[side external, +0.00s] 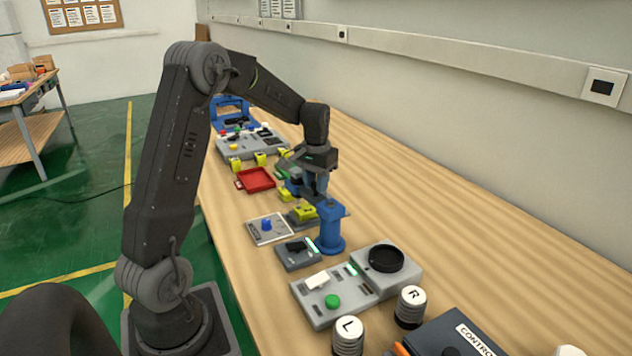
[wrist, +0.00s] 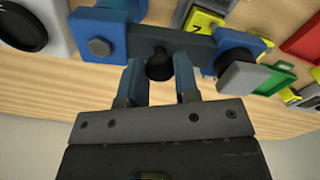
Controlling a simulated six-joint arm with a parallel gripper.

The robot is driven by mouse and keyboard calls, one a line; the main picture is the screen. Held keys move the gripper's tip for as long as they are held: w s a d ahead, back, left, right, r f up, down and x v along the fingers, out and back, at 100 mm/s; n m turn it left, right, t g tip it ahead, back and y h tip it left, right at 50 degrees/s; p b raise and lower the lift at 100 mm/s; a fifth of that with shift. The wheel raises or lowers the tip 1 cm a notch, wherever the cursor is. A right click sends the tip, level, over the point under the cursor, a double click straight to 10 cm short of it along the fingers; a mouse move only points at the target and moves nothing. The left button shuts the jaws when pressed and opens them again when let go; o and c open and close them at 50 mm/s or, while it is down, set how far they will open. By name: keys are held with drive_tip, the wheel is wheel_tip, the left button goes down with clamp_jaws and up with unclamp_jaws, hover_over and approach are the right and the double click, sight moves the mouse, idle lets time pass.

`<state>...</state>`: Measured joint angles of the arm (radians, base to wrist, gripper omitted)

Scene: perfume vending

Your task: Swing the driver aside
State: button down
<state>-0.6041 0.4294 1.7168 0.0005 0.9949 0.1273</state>
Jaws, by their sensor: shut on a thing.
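The driver is a dark arm (wrist: 170,42) on a blue post (side external: 331,228); the blue post top also shows at the left in the wrist view (wrist: 98,27). The arm's other end carries a blue block with a grey tip (wrist: 243,75). My gripper (wrist: 158,80) has two blue fingers shut on the black knob (wrist: 158,64) in the middle of the arm. In the side view my gripper (side external: 317,196) is just behind the post top and hides most of the driver arm.
A grey panel with a green button (side external: 332,301) and a round black dish (side external: 386,259) stand in front. A small board with a blue knob (side external: 266,225) and a red tray (side external: 255,179) lie left. White jars marked L (side external: 348,334) and R (side external: 411,303) are nearest. The table's right side is clear.

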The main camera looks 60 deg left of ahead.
drive_tip(key=w+d+m, duration=0.3)
drive_tip(key=w+m, duration=0.3)
drive_tip(key=m, duration=0.8)
drive_tip(key=shift+w+d, duration=0.25)
drive_tip(key=shift+m, duration=0.3)
idle(0.4)
drive_tip(key=c, duration=0.9)
unclamp_jaws()
drive_tip(key=shift+o, duration=0.2)
wheel_tip(320, 180, up, 14)
